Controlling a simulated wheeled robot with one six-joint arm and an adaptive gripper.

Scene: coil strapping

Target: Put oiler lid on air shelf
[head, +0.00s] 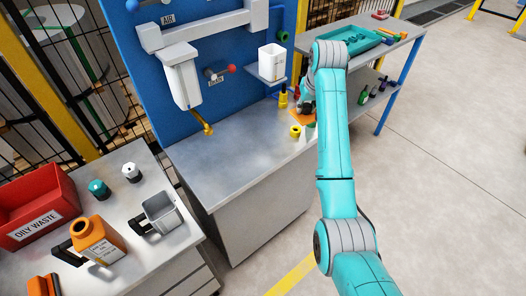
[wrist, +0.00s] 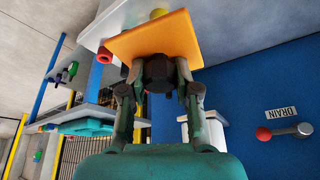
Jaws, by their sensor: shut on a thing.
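My gripper (head: 307,105) reaches down over the far right end of the metal bench (head: 215,160), close above an orange mat (head: 300,117). In the wrist view my gripper (wrist: 158,80) is shut on a dark faceted piece, seemingly the oiler lid (wrist: 157,70), in front of the orange mat (wrist: 155,38). I cannot tell whether the lid touches the mat. A small shelf (head: 262,80) on the blue panel holds a white cup (head: 272,61). The AIR label (head: 167,19) is at the panel's upper left; I cannot tell which surface is the air shelf.
A yellow ring (head: 296,131) lies by the mat, with yellow fittings (head: 283,98) behind. A red-knobbed drain lever (head: 231,69) sticks out beside the shelf. A side rack (head: 400,32) holds a teal tray (head: 350,40). The bench's left part is clear.

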